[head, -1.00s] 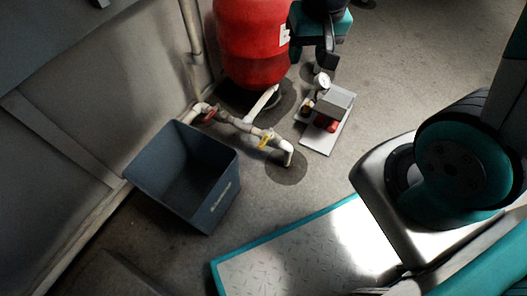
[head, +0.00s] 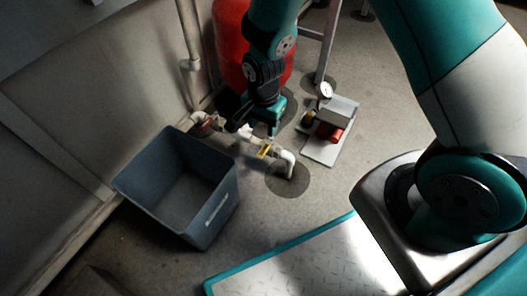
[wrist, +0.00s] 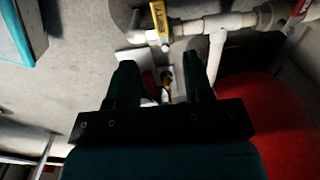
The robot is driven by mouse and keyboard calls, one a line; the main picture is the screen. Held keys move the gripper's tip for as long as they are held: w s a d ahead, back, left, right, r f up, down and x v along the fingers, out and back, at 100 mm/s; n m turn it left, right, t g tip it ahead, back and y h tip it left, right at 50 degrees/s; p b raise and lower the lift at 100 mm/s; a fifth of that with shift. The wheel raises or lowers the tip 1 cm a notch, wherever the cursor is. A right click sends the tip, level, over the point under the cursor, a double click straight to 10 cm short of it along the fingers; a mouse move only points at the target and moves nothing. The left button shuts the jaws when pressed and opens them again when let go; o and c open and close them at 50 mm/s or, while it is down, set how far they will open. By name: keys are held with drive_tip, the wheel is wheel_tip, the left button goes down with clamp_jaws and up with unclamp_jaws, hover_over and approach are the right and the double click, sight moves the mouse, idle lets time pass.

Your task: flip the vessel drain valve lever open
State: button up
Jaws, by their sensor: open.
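A yellow valve lever (head: 265,150) sits on the white pipe (head: 285,157) near its bent floor end. It also shows in the wrist view (wrist: 159,20), lying across the pipe just beyond the fingertips. A red valve handle (head: 207,124) is on the same pipework farther left, and at the upper right of the wrist view (wrist: 298,12). I cannot tell from labels which one is the vessel drain valve. My gripper (head: 253,130) is open and empty above the pipe, close to the yellow lever but apparently apart from it. It hides part of the pipe.
A red vessel (head: 228,50) stands behind my gripper. A grey-blue bin (head: 207,215) stands left of the pipe. A pump unit with a gauge (head: 326,91) sits on a plate at right. Open floor lies beyond the pipe's end.

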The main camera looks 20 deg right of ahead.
sight(264, 150)
wheel_tip(264, 150, down, 10)
drive_tip(key=b, duration=0.5)
drive_tip(key=shift+f, duration=0.1)
drive_tip(key=shift+c, duration=0.2)
clamp_jaws()
